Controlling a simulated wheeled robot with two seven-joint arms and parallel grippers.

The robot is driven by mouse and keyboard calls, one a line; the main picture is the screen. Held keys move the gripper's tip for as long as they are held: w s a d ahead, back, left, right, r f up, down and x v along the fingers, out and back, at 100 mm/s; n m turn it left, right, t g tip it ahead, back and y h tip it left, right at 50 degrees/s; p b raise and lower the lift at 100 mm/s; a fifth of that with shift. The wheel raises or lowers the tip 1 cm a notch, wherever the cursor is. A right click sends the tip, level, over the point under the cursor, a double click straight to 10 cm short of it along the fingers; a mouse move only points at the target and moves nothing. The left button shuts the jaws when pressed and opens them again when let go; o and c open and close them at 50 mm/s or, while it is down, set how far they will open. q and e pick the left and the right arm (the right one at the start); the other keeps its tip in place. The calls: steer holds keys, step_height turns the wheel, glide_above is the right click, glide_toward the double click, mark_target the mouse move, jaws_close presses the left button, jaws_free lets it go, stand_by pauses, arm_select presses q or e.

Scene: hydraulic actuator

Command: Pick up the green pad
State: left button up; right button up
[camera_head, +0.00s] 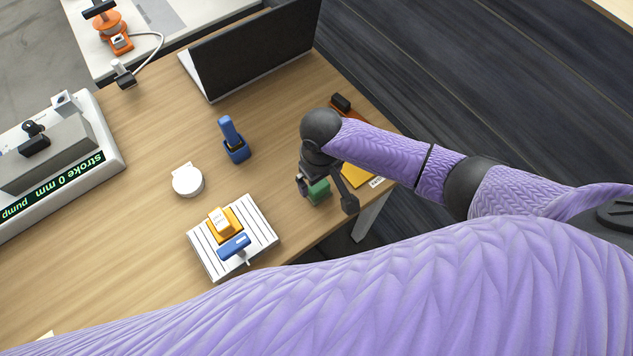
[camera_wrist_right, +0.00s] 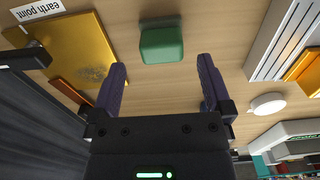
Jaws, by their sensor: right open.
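The green pad (camera_head: 319,192) lies on the wooden table near its front right edge. In the right wrist view the green pad (camera_wrist_right: 161,45) shows whole, a small block with rounded corners, ahead of the fingertips and roughly between them. My right gripper (camera_head: 326,193) is over the pad in the head view and partly hides it. In the right wrist view my right gripper (camera_wrist_right: 160,70) has its two fingers wide apart with nothing between them. My left gripper does not show in the head view.
A yellow plate (camera_wrist_right: 72,52) labelled "earth point" lies beside the pad. A striped tray (camera_head: 207,257) holds a yellow block (camera_head: 224,223) and a blue-handled part (camera_head: 234,247). A white round container (camera_head: 187,181), a blue holder (camera_head: 236,150) and a laptop (camera_head: 255,55) stand farther off.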

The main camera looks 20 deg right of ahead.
mark_target(319, 186)
step_height(319, 186, down, 6)
steer(key=b, duration=0.2)
steer(key=shift+w+a+r+b, duration=0.15)
steer(key=shift+r+b, duration=0.1)
steer(key=shift+b, duration=0.05)
steer(key=shift+f, duration=0.25)
steer(key=shift+r, duration=0.1)
